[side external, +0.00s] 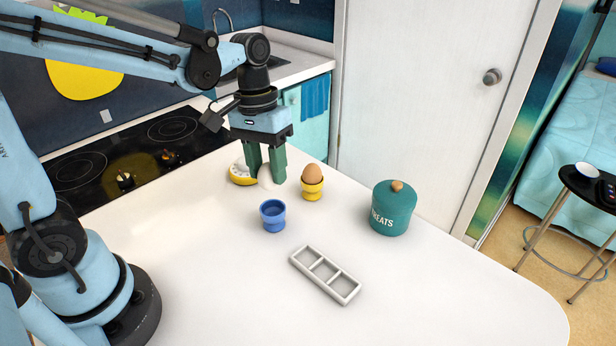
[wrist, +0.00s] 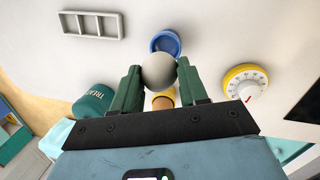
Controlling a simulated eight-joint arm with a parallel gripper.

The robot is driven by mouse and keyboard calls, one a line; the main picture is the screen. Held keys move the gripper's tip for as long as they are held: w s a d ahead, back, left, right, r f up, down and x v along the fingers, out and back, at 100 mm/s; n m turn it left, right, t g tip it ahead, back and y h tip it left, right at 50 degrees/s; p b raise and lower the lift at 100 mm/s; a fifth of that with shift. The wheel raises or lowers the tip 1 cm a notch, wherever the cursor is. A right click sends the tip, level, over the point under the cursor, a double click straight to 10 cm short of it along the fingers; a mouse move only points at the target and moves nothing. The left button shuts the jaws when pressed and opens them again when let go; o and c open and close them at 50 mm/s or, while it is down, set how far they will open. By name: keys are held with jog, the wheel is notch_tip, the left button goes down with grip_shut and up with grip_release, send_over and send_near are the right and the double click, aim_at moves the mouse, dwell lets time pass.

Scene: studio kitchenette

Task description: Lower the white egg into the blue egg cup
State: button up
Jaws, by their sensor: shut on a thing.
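My gripper (side external: 266,174) is shut on the white egg (side external: 265,176), which shows between the green fingers. In the wrist view the egg (wrist: 159,70) sits between the two fingertips (wrist: 156,78). The blue egg cup (side external: 273,215) stands upright and empty on the white counter, in front of the gripper in the side view. In the wrist view the blue cup (wrist: 165,42) shows just beyond the egg, partly hidden by it. The egg is apart from the cup. How high it is above the counter is hard to tell.
A yellow egg cup (side external: 312,190) holding a brown egg (side external: 312,173) stands close to the right of my gripper. A yellow-rimmed dial timer (side external: 240,178) is just left. A teal treats jar (side external: 392,212) and a white three-compartment tray (side external: 326,274) stand farther off. The front counter is clear.

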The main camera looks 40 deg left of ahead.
aim_at(269, 189)
jog(key=shift+f, duration=0.1)
jog(key=shift+f, duration=0.9)
jog(key=shift+f, duration=1.7)
dwell(0.8)
jog(key=o, duration=1.1)
jog(key=shift+o, duration=0.2)
jog(key=shift+r, duration=0.15)
notch_tip(269, 189, up, 12)
jog(key=a, duration=0.2)
jog(key=s+f+m+t, duration=0.1)
jog(key=t, duration=0.1)
jog(key=s+f+m+t+y, duration=0.1)
jog(key=f+t, duration=0.1)
jog(key=t, duration=0.1)
jog(key=s+f+m+t, duration=0.1)
jog(key=t, duration=0.1)
jog(key=shift+s+f+t+y, duration=0.2)
jog(key=shift+f+t+y, duration=0.05)
jog(key=shift+t+y, duration=0.15)
